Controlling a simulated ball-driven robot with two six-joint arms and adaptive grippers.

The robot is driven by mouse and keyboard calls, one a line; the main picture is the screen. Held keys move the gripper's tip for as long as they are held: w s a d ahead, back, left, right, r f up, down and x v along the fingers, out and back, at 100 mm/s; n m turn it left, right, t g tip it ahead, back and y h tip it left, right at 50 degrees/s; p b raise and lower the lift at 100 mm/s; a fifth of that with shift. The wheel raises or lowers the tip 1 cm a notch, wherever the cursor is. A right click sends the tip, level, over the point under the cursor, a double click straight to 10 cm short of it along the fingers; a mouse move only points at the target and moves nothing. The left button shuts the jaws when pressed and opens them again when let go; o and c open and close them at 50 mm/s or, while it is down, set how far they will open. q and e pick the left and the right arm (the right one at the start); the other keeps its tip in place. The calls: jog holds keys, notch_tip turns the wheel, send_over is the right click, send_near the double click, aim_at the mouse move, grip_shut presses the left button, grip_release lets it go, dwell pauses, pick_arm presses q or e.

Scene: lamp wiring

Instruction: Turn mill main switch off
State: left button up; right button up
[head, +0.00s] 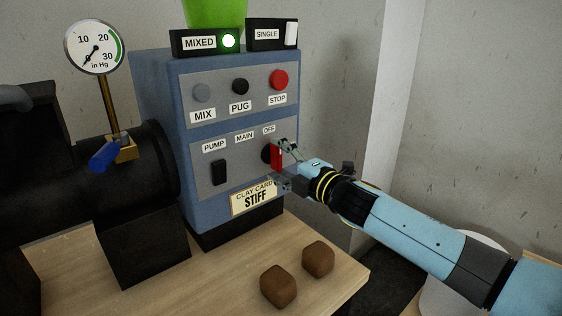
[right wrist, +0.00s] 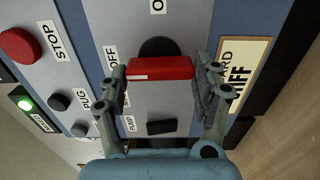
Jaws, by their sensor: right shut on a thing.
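The mill's main switch is a red handle (head: 276,157) on a round black base, on the lower grey panel of the blue control box. In the right wrist view the red handle (right wrist: 172,69) lies across the picture between my two fingers. A white mark on it lies at the end near the OFF label (right wrist: 113,58). In the head view the handle stands upright below the OFF label (head: 269,129). My right gripper (head: 283,164) is shut on the handle, one finger at each end; it fills the right wrist view (right wrist: 162,77). My left gripper is not in view.
The black pump switch (head: 219,172) is left of the main switch. MIX, PUG and red STOP (head: 279,79) buttons are above. A clay card (head: 255,198) reads STIFF. Two brown clay blocks (head: 318,259) lie on the wooden table. The green MIXED lamp (head: 228,41) is lit.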

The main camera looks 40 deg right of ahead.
jog(key=o, duration=1.2)
jog(key=s, duration=0.8)
jog(key=s+d, duration=0.1)
jog(key=s, duration=0.3)
dwell(0.4)
